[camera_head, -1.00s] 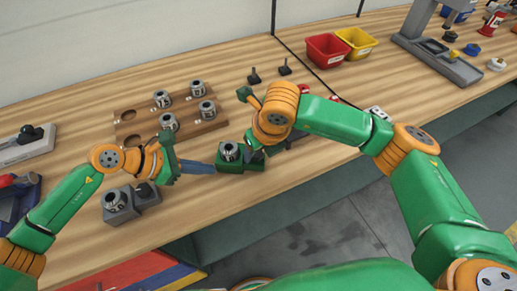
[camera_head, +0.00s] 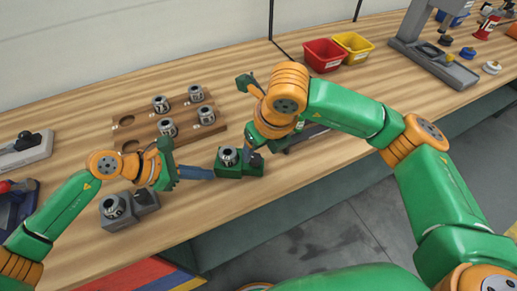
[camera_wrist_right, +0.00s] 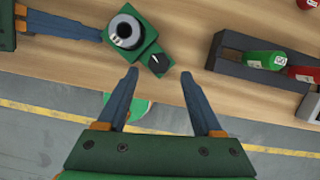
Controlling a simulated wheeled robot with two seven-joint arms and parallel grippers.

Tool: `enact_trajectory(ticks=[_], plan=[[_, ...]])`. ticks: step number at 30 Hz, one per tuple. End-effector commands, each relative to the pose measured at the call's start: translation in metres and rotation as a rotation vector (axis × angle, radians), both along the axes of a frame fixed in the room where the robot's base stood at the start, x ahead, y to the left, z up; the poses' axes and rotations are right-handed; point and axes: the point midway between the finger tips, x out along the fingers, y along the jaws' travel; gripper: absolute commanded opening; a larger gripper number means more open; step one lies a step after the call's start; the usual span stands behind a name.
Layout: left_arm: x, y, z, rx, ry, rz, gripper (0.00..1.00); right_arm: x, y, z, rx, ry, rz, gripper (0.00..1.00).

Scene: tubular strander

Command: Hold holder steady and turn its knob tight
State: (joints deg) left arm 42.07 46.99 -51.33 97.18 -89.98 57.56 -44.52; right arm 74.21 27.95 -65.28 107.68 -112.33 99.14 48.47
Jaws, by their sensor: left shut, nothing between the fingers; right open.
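The holder (camera_head: 250,170) is a green block with a round metal piece on top, near the front of the bench. In the right wrist view, the holder (camera_wrist_right: 118,17) shows a black knob (camera_wrist_right: 160,63) on a green lug at its corner. My left gripper (camera_head: 203,173) is shut, its blue fingers reaching from the left to the holder's side. Its fingers (camera_wrist_right: 75,30) end at the holder's edge; I cannot tell whether they touch. My right gripper (camera_wrist_right: 158,74) is open, with its fingertips just short of the knob and on either side of it. The head view mostly hides its fingers.
A brown board (camera_head: 185,136) with several metal pieces stands behind the holder. A grey block (camera_head: 146,203) with a metal piece is at left. A dark tray (camera_wrist_right: 232,62) with green and red items is right of the holder. Red (camera_head: 325,54) and yellow bins stand at the back.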

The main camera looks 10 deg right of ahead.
Motion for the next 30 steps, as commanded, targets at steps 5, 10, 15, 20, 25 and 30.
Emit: enact_trajectory(ticks=[5, 10, 15, 20, 25, 30], plan=[[0.000, 0.000, 0.000, 0.000, 0.000, 0.000, 0.16, 0.000, 0.000, 0.000, -0.001, 0.000, 0.000, 0.68], [0.000, 0.000, 0.000, 0.000, 0.000, 0.000, 0.32, 0.000, 0.000, -0.001, -0.001, 0.000, -0.001, 0.68], [0.000, 0.001, 0.000, 0.000, -0.001, 0.001, 0.32, 0.000, 0.000, -0.001, -0.001, 0.000, -0.001, 0.68], [-0.004, 0.018, 0.016, 0.002, -0.001, 0.004, 0.32, 0.000, 0.000, 0.000, -0.001, 0.000, -0.001, 0.68], [-0.013, 0.052, 0.050, 0.004, -0.001, 0.005, 0.32, 0.000, 0.000, -0.001, -0.001, 0.000, -0.001, 0.68], [-0.020, 0.076, 0.075, 0.002, -0.001, 0.003, 0.32, 0.000, 0.000, -0.001, -0.001, 0.000, -0.001, 0.68]])
